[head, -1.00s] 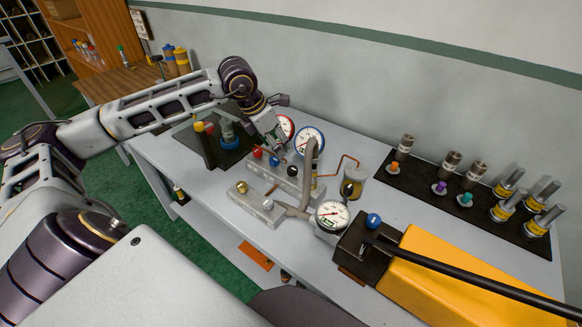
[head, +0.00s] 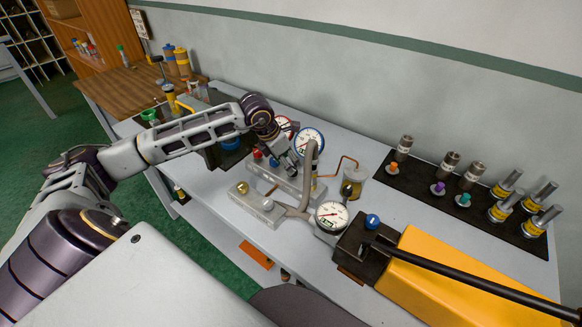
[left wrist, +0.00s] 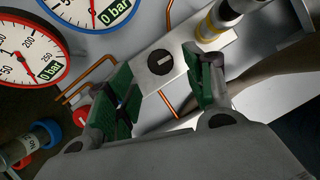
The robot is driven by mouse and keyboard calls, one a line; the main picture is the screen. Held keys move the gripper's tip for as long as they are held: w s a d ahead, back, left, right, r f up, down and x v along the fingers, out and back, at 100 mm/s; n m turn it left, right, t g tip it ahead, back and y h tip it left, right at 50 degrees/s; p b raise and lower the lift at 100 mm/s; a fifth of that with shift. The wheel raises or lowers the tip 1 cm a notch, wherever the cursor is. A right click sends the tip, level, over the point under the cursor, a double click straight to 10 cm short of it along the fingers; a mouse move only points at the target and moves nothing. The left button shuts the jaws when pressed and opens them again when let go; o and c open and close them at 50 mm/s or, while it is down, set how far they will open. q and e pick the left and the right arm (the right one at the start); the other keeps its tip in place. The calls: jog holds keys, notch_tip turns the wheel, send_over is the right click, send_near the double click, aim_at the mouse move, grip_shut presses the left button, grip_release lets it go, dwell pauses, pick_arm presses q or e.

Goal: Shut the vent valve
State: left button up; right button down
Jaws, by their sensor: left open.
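A grey valve block (head: 310,188) sits on the bench with a red knob (head: 257,154) and a blue knob (head: 274,163) on top. A black knob (left wrist: 160,62) with a pale line across it shows in the left wrist view; in the head view the gripper hides it. No label tells me which knob is the vent valve. My left gripper (left wrist: 166,78) is open, its green-padded fingers apart, with the black knob ahead between the fingertips. I cannot tell whether they touch it. In the head view my left gripper (head: 290,160) is above the block. My right gripper is not in view.
Two gauges (left wrist: 25,55) (left wrist: 90,12) behind the block read 0 bar. A front block (head: 257,205) has brass and silver knobs. Fittings stand on a dark mat (head: 425,185).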

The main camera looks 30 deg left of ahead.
pick_arm(q)
jog(key=x, duration=0.3)
jog(key=shift+f, duration=0.15)
jog(key=shift+w+d+f, duration=0.1)
jog(key=shift+w+f, duration=0.1)
jog(key=shift+f, duration=0.25)
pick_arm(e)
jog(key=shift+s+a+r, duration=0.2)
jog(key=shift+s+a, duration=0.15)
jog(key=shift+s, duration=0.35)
pick_arm(q)
jog(key=c, duration=1)
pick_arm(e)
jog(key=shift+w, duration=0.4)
